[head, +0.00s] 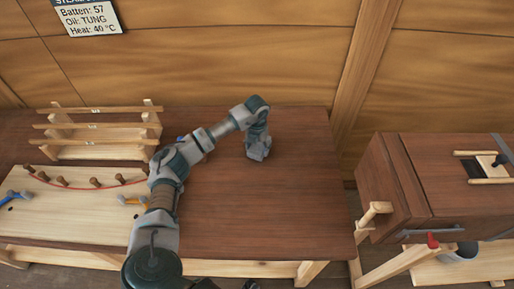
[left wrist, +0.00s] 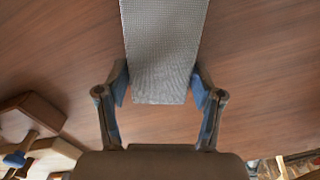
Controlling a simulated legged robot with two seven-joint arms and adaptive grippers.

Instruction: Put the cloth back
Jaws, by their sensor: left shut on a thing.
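The cloth (left wrist: 164,50) shows in the left wrist view as a grey, finely patterned strip between the two fingers, running away toward the top of the picture. My left gripper (left wrist: 161,88) is shut on it, with a blue-padded finger on each side. In the head view, my left gripper (head: 258,150) points down over the middle of the bare brown bench top (head: 265,215). I cannot tell there whether the cloth touches the bench. My right gripper is not in view.
A wooden rack with battens (head: 95,126) stands at the back left. A brown wooden box (head: 440,185) stands right, above a grey bucket (head: 461,253). The bench's right half is clear.

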